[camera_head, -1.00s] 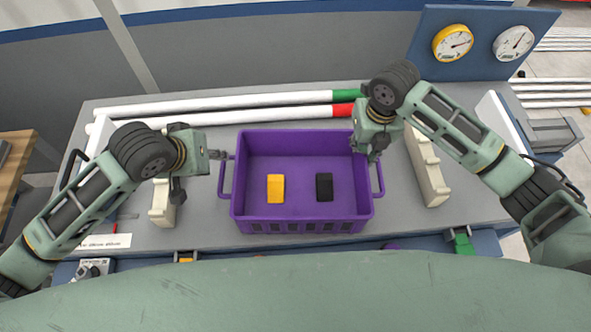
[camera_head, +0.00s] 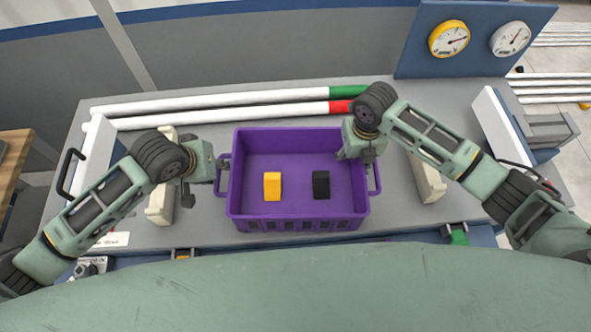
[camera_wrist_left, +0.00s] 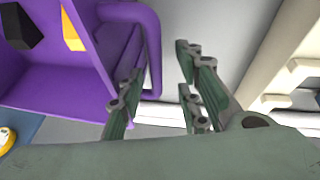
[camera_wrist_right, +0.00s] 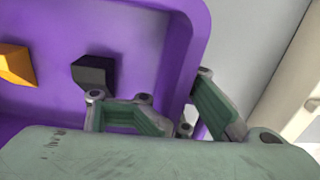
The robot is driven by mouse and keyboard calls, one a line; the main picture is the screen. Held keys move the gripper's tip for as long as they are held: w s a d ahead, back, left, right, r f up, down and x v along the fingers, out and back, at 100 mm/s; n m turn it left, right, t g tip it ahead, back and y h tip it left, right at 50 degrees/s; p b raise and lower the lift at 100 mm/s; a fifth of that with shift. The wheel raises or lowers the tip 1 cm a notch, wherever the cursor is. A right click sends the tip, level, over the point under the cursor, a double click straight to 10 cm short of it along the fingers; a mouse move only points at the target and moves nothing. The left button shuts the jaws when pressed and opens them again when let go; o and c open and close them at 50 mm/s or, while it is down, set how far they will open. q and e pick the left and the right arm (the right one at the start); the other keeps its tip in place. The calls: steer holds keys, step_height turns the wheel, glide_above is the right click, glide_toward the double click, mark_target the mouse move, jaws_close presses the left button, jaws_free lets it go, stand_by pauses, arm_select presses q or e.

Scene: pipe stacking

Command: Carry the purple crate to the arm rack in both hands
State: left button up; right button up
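The purple crate (camera_head: 300,222) sits on the grey table, with a handle at each end. It holds an orange block (camera_head: 272,186) and a black block (camera_head: 321,184). My left gripper (camera_wrist_left: 158,85) is open at the left handle (camera_wrist_left: 152,45), which shows between its spread fingers in the left wrist view. My right gripper (camera_wrist_right: 165,100) is open over the crate's right end wall. One finger is over the inside and the other is outside. The right handle (camera_head: 377,178) shows just below it in the head view. I cannot tell which thing is the arm rack.
Cream blocks stand left (camera_head: 160,205) and right (camera_head: 428,178) of the crate. White pipes with a green end (camera_head: 348,92) and a red end (camera_head: 339,107) lie behind it. A panel with two gauges (camera_head: 470,40) stands at the back right. Grey tabletop shows around the crate.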

arm_select(q)
steer(key=shift+x, duration=0.8)
steer(key=shift+c, duration=0.3)
steer(key=shift+w, duration=0.1)
steer(key=c, duration=0.7)
jaws_close()
steer(key=shift+w+a, duration=0.1)
steer(key=shift+a, duration=0.05)
